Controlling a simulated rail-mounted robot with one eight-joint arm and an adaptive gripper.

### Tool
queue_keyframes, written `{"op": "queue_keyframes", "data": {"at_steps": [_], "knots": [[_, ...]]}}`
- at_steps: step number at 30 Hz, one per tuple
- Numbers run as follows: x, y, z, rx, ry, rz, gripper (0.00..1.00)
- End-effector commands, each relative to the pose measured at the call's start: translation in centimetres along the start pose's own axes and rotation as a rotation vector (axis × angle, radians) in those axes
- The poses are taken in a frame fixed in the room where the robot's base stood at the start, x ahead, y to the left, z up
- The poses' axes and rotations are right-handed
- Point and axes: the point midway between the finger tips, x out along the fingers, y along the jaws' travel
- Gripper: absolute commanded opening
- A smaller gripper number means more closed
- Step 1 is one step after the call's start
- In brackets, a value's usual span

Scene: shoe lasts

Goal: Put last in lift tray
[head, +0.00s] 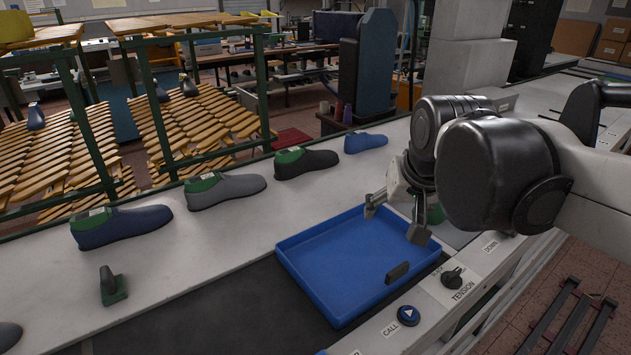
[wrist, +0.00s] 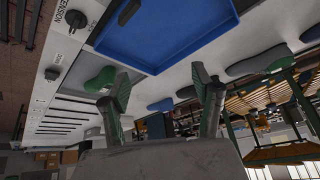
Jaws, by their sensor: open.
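The blue tray (head: 300,285) lies empty on the dark surface by the front edge; it also fills the top of the wrist view (wrist: 165,35). My gripper (head: 395,222) is above the tray's far right part, fingers apart and nothing between them; it also shows in the wrist view (wrist: 160,76). A row of lasts stands on the pale bench: dark blue (head: 120,227), grey (head: 228,189), black (head: 308,162) and bright blue (head: 366,142). A green last-like shape (wrist: 100,80) shows beside one finger in the wrist view; in the head view my gripper mostly hides it.
A small green block with a dark handle (head: 113,287) stands left of the tray. A tension knob (head: 452,277) and a blue call button (head: 408,315) sit on the front panel. Slatted wooden racks (head: 190,120) stand behind the bench. Bare bench lies between the lasts and the tray.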

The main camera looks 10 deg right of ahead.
Motion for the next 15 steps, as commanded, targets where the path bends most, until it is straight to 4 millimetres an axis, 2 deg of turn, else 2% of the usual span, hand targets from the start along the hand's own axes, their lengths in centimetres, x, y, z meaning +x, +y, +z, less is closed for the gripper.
{"op": "queue_keyframes", "data": {"at_steps": [1,6,10,15], "knots": [[-0.1,-0.5,1.9,-0.029,0.016,-0.010,0.61],[0.1,-1.5,6.9,-0.120,0.069,-0.037,0.61],[0.5,-1.9,9.5,-0.168,0.097,-0.051,0.61],[0.8,-2.0,10.9,-0.195,0.114,-0.058,0.61]]}}
